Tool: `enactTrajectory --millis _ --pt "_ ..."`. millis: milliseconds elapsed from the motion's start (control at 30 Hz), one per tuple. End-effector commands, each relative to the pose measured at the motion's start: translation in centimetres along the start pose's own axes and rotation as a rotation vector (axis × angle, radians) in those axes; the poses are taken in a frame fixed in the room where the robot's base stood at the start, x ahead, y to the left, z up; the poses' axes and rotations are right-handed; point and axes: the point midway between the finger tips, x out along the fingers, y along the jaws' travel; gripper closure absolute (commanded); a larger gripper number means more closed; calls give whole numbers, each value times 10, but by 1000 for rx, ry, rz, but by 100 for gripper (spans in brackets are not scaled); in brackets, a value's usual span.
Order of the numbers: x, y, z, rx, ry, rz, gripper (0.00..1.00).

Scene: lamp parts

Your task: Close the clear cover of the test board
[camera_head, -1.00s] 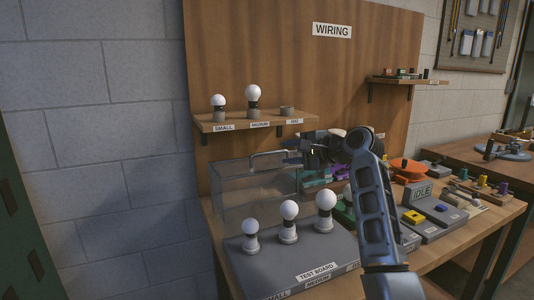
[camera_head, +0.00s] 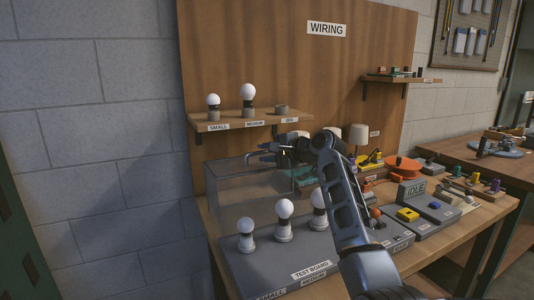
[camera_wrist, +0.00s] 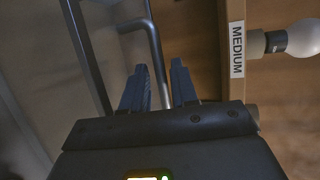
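The test board (camera_head: 262,262) is a grey box at the front of the bench, with three white bulbs standing upright in its sockets. Its clear cover (camera_head: 235,190) stands raised behind the bulbs, open. My gripper (camera_head: 262,153) is at the cover's top edge, by the handle, which it partly hides in the head view. In the wrist view the dark bent handle bar (camera_wrist: 154,45) runs down between my two fingers (camera_wrist: 160,85). A gap shows between the fingers, and I see no firm contact with the bar.
A shelf (camera_head: 237,121) with two bulbs and an empty holder is just above my gripper; its MEDIUM label (camera_wrist: 237,50) is close in the wrist view. The IDLE control unit (camera_head: 416,190) and other parts crowd the bench to the right.

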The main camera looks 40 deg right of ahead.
Motion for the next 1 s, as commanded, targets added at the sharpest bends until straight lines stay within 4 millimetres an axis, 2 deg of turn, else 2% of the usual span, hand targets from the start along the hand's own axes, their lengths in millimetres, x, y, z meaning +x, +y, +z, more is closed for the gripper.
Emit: enactTrajectory --millis 33,300,1000 --pt "0 0 0 0 0 0 77" --pt "0 0 0 0 0 0 100" --pt "1 1 -1 -8 -1 -27 100"
